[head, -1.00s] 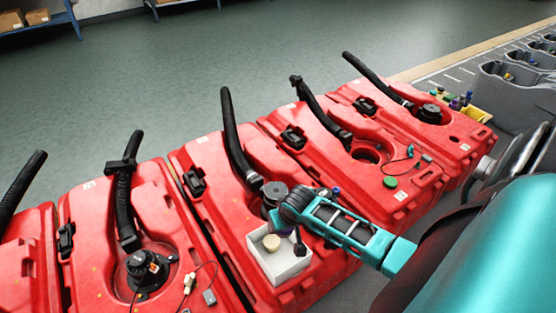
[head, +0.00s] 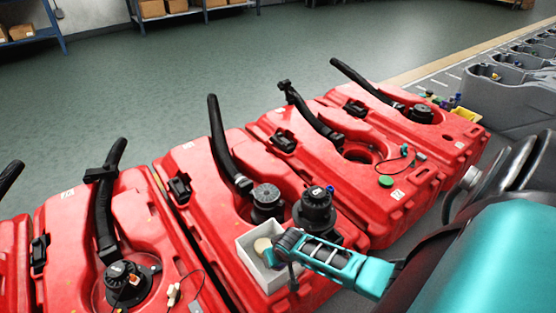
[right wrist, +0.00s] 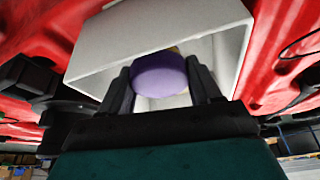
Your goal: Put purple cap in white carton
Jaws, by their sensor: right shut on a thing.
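The purple cap (right wrist: 160,75) is between the two dark fingers of my right gripper (right wrist: 163,90) in the right wrist view. My right gripper (head: 277,258) is shut on it, at the opening of the white carton (right wrist: 95,65). In the head view the white carton (head: 258,276) sits on a red tank, and my gripper is over its right side. The purple cap cannot be made out in the head view. My left gripper is not in view.
A round cream item (head: 262,245) is in the carton. A black cap (head: 266,197) and a larger black fitting (head: 315,208) stand on the same red tank, close behind the carton and gripper. Black hoses (head: 222,140) rise from the tanks. A green cap (head: 386,181) lies on a tank further right.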

